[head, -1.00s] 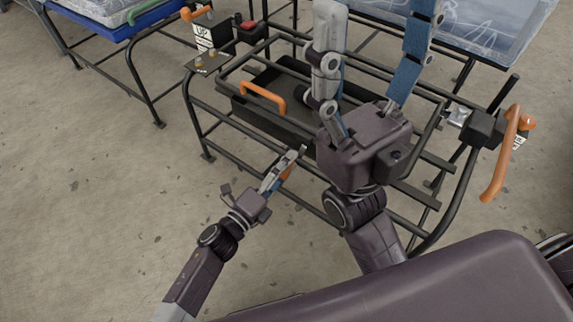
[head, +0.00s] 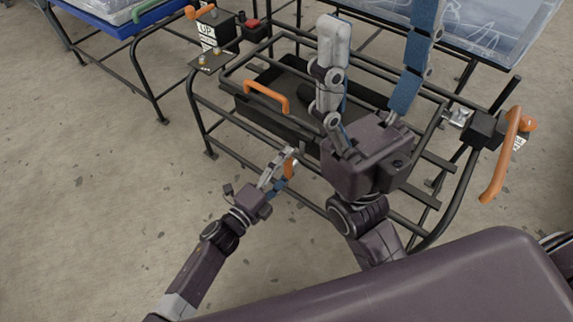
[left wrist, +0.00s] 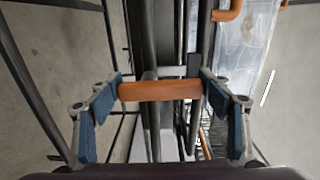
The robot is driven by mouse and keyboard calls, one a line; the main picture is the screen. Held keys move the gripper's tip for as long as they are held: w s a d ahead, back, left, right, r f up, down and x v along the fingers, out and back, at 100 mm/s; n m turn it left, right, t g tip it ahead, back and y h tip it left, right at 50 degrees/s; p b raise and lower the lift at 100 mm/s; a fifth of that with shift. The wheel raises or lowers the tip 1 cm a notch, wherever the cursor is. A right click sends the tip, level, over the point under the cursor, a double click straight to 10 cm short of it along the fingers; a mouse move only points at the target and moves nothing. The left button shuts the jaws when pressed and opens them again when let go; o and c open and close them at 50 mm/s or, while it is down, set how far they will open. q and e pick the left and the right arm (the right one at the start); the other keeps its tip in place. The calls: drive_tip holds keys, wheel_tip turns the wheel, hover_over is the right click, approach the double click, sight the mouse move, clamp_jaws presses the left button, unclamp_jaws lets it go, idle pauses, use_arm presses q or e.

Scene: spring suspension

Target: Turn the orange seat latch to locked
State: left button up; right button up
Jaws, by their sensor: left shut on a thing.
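The orange seat latch (head: 290,167) shows as a short orange piece at my left gripper (head: 281,170), in front of the black frame's near side. In the left wrist view the orange bar (left wrist: 160,90) lies crosswise between the two blue pads, which touch its ends. The left gripper is shut on it. Its mounting is hidden, so I cannot tell whether it reads locked. My right gripper (head: 378,62) is large in the head view, fingers wide apart and empty, above the frame.
A black tube frame holds a dark tray with an orange handle (head: 266,95). A long orange lever (head: 502,165) stands at the right, and a black box with a red button (head: 252,25) at the back. Bare floor (head: 90,220) lies to the left.

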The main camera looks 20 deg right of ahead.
use_arm(q)
drive_tip(key=o, duration=1.2)
drive_tip(key=shift+a, duration=0.1)
drive_tip(key=v, duration=1.2)
